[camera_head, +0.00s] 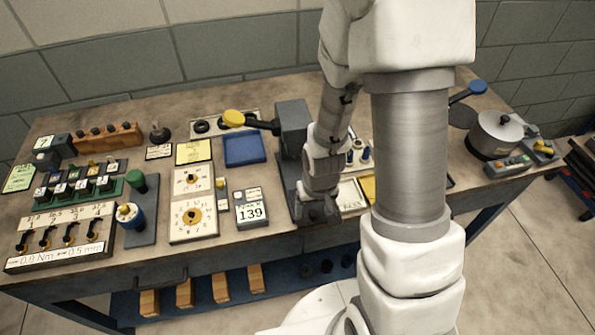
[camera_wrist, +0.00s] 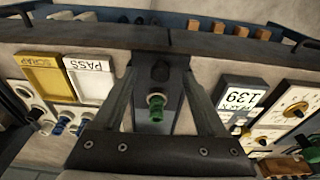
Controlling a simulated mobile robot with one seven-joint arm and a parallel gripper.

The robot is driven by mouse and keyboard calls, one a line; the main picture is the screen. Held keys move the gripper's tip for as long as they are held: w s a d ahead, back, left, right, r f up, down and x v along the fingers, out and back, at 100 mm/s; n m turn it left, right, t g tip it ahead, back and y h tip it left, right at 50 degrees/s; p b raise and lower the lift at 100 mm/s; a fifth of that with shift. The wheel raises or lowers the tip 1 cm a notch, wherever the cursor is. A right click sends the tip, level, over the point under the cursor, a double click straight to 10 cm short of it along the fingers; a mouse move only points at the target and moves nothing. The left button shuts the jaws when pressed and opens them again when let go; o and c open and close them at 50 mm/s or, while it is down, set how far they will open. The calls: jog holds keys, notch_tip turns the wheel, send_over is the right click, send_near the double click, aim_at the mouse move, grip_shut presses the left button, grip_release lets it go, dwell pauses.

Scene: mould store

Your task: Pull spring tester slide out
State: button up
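The spring tester (camera_head: 293,118) is a dark grey upright on a long base, with a yellow-knobbed lever at its left. Its grey slide (camera_wrist: 172,90) runs between my fingers in the wrist view. A dark round knob (camera_wrist: 161,71) stands near the slide's front end, and a green and pale part (camera_wrist: 156,108) sits behind it. My gripper (camera_wrist: 163,72) is open, with one finger on each side of the knob. I cannot tell whether the fingers touch it. In the head view my gripper (camera_head: 318,210) is low over the tester's front end, and my arm hides much of the slide.
A 139 display (camera_head: 251,210) stands close left of the tester. A blue tray (camera_head: 244,149) lies further back. PASS (camera_wrist: 90,79) and SCRAP (camera_wrist: 47,74) trays lie on the tester's other side. Wooden blocks (camera_head: 184,293) sit on the shelf below the bench's front edge.

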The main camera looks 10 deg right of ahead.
jog(key=o, duration=0.3)
jog(key=shift+r, duration=0.1)
jog(key=shift+r+p, duration=2.6)
jog(key=shift+r, duration=0.8)
jog(key=shift+r, duration=0.1)
notch_tip(320, 180, up, 8)
jog(key=t, duration=0.1)
send_over(313, 210)
jog(key=s+r+t, duration=0.1)
jog(key=s+r, duration=0.2)
jog(key=r, duration=0.3)
jog(key=s+r+t+b, duration=0.1)
jog(key=s+r, duration=0.2)
jog(key=r, duration=0.3)
jog(key=s+r+b, duration=0.1)
jog(key=s+r, duration=0.3)
jog(key=r, duration=0.2)
jog(key=shift+s+t, duration=0.1)
jog(key=shift+t, duration=0.3)
